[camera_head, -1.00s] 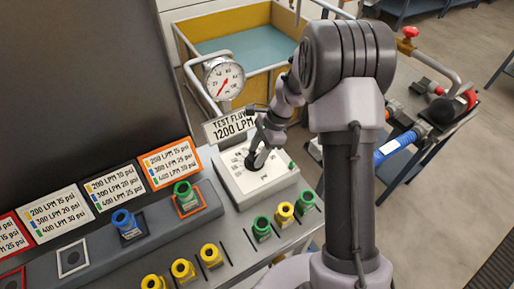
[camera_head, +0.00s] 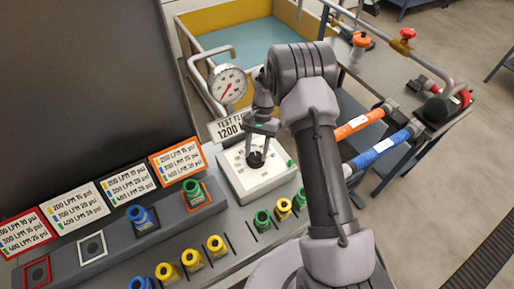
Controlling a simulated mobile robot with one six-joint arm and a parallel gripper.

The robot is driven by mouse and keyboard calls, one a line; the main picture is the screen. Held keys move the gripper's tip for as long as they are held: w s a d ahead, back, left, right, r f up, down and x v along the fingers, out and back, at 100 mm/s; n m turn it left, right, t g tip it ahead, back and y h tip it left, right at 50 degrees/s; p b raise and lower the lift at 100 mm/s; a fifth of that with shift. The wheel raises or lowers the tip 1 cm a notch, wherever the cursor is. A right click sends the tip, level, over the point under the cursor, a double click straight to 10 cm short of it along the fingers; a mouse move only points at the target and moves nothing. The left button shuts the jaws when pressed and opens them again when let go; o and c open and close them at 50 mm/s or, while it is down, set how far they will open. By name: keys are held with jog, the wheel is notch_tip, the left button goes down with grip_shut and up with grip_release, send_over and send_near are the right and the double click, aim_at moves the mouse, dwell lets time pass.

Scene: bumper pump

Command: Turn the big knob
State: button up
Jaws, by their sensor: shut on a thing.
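The big knob (camera_head: 256,160) is a dark round knob on the white dial panel (camera_head: 264,182), on the bench right of the colour-coded fittings. My gripper (camera_head: 257,151) points down over the knob and is shut on it. The fingers cover part of the knob, so its pointer direction cannot be made out. A small green part sits on the panel's right side. My arm rises on the right of the panel.
A pressure gauge (camera_head: 228,84) and a "TEST FLOW 1200" sign (camera_head: 229,129) stand just behind the panel. Green and yellow fittings (camera_head: 283,208) stand in front of it. Orange (camera_head: 360,125) and blue (camera_head: 380,152) hoses lie to the right of my arm.

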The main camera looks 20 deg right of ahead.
jog(key=shift+a+n+g+h+p, duration=0.1)
jog(key=shift+n+g+h+p, duration=0.35)
jog(key=shift+n, duration=1.25)
jog(key=o, duration=1.3)
jog(key=shift+o, duration=0.2)
jog(key=p+v, duration=0.4)
jog(key=v, duration=1.3)
jog(key=shift+r, duration=0.25)
jog(key=shift+a, duration=0.1)
